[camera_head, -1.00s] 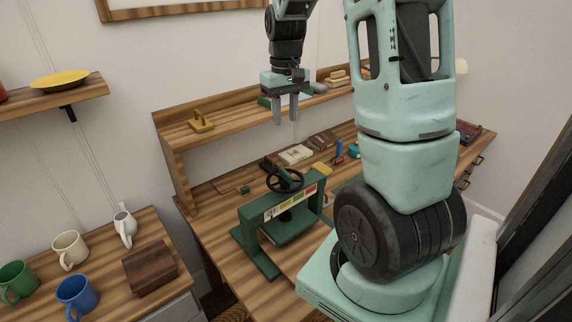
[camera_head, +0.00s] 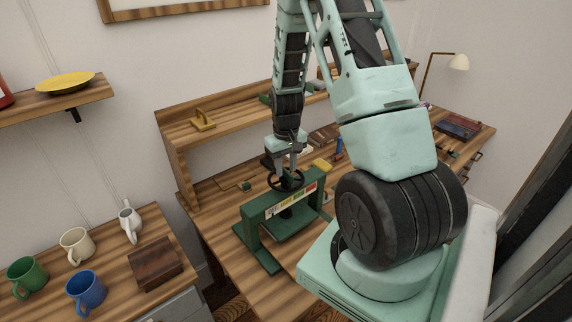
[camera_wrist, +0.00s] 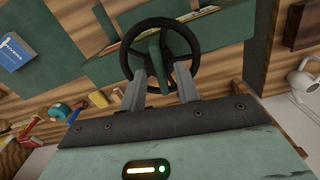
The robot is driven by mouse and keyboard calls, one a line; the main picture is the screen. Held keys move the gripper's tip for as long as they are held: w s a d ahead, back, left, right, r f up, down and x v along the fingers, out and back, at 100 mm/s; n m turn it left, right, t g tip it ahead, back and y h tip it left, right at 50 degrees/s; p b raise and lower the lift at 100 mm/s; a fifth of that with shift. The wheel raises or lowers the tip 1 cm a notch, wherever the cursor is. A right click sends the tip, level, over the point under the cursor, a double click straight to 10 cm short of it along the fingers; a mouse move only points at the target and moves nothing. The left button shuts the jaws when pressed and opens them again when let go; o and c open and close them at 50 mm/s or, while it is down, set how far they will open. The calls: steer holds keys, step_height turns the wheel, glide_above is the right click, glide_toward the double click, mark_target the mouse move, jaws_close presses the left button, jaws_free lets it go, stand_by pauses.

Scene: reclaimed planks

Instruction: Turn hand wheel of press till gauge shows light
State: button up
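The dark green press (camera_head: 262,212) stands on the workbench. Its black hand wheel (camera_head: 273,184) lies on top, below my gripper (camera_head: 288,161). The press's gauge (camera_head: 290,201) is a strip with pale, yellow, green and red parts on the front beam. Its lettering and any pointer are too small to read. In the wrist view the wheel (camera_wrist: 127,50) fills the top middle. My gripper's fingers (camera_wrist: 160,75) are apart, reaching over the near part of the wheel, with a green bar (camera_wrist: 157,58) between them. I cannot tell whether they touch it.
The workbench (camera_head: 225,262) has a rear shelf (camera_head: 168,135) behind the press. A blue book (camera_wrist: 14,52) and small tools lie on the bench. A side cabinet at left holds mugs, a white pitcher (camera_head: 130,225) and a brown box (camera_head: 155,264).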

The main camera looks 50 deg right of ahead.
steer(key=shift+f, duration=0.25)
jaws_close()
steer(key=shift+m, duration=0.3)
steer(key=m+b, duration=0.1)
steer(key=m, duration=0.2)
steer(key=shift+m, duration=2)
